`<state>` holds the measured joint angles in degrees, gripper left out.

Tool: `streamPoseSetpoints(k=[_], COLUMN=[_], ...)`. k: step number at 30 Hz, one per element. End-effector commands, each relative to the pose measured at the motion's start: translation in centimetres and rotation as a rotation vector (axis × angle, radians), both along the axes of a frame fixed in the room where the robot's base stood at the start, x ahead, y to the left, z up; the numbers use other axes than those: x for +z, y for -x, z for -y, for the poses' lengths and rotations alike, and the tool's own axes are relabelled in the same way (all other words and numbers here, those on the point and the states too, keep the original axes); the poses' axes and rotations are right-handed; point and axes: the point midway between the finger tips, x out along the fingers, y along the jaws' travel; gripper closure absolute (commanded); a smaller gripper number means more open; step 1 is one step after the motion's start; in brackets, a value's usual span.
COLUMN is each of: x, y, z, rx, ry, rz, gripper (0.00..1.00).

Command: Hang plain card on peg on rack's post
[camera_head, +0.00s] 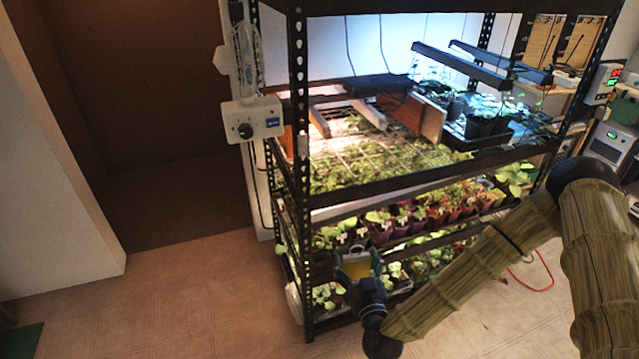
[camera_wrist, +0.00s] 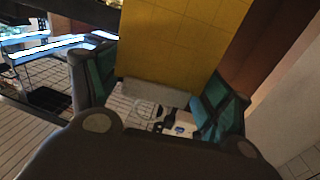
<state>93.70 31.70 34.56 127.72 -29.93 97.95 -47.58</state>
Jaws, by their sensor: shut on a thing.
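My gripper (camera_head: 356,264) is low in front of the rack's lower shelves in the head view. It is shut on a yellow card (camera_head: 358,270), of which only a small part shows there. In the wrist view the card (camera_wrist: 183,40) stands out between the two teal-padded fingers of my gripper (camera_wrist: 152,90), with a grey strip at its near edge. The rack's near black perforated post (camera_head: 298,150) is up and to the left of my gripper, apart from the card. I cannot clearly make out a peg on it.
A white box with a dial (camera_head: 253,120) hangs by the post. The black rack's shelves hold seedling trays (camera_head: 375,165) and several potted plants (camera_head: 430,210). A red cable (camera_head: 540,275) lies on the floor at right. The floor (camera_head: 190,300) left of the rack is clear.

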Motion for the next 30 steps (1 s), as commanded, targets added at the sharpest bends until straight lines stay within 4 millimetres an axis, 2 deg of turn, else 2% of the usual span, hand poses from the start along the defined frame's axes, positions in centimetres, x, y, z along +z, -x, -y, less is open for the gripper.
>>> streamPoseSetpoints(k=[1, 9, 21, 25, 30], x=[1.4, 6.7, 15.0, 16.7, 17.6], y=[-0.8, -4.2, -8.2, -8.9, -9.4], z=[-1.0, -4.6, -8.3, -8.8, -9.0], rx=[0.021, 0.100, 0.165, 0.170, 0.171], ry=[0.002, 0.003, 0.002, 0.002, 0.000], rz=[0.006, 0.007, 0.006, 0.005, 0.003], gripper=[0.31, 0.31, 0.31, 0.31, 0.31])
